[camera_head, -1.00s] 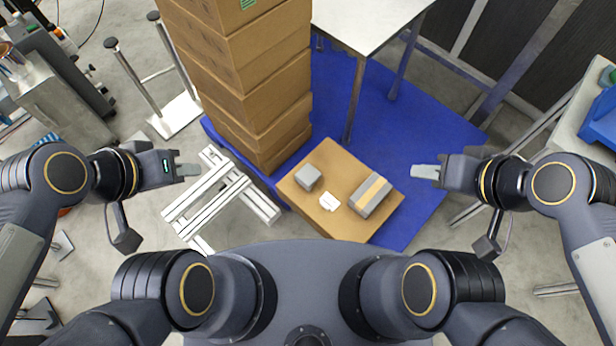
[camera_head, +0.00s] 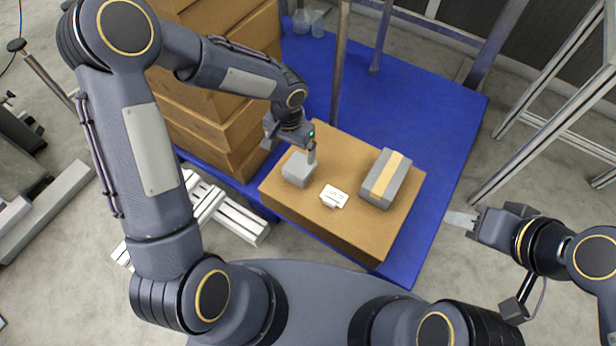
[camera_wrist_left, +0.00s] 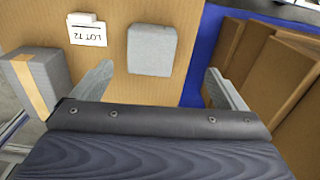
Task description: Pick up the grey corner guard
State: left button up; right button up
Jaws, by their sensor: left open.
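The grey corner guard, a small light-grey block (camera_head: 298,169), lies on the left part of a cardboard box top (camera_head: 330,232). In the left wrist view, the guard (camera_wrist_left: 152,50) appears ahead of the fingertips, between the lines of the two fingers. My left gripper (camera_head: 311,154) is open and empty, just above and beside the guard's far side in the head view; its spread fingers also show in the left wrist view (camera_wrist_left: 158,75). I cannot tell whether it touches the guard. My right gripper (camera_head: 460,220) is off to the right, away from the box; its jaw opening is unclear.
A white "LOT 72" card (camera_head: 334,196) stands beside the guard. A grey block with a tan band (camera_head: 385,178) lies at the right of the box top. Stacked cartons (camera_head: 215,130) rise at the left.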

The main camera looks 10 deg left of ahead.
aim_at(299, 166)
pick_arm(q)
jog(key=f, duration=0.1)
jog(key=d+f, duration=0.1)
jog(key=f, duration=0.1)
jog(key=f+b, duration=0.1)
jog(key=f, duration=0.1)
jog(key=shift+w+d, duration=0.15)
jog(key=shift+w, duration=0.1)
notch_tip(299, 166, down, 5)
jog(key=b, duration=0.2)
jog(key=shift+w+d+f+b, duration=0.1)
jog(key=shift+d+f+b, duration=0.05)
jog(key=shift+b, duration=0.15)
jog(key=c, duration=1.1)
pick_arm(e)
notch_tip(299, 166, down, 4)
jog(key=shift+s+f, duration=0.15)
jog(key=shift+f, duration=0.05)
pick_arm(q)
jog(key=shift+o, duration=0.2)
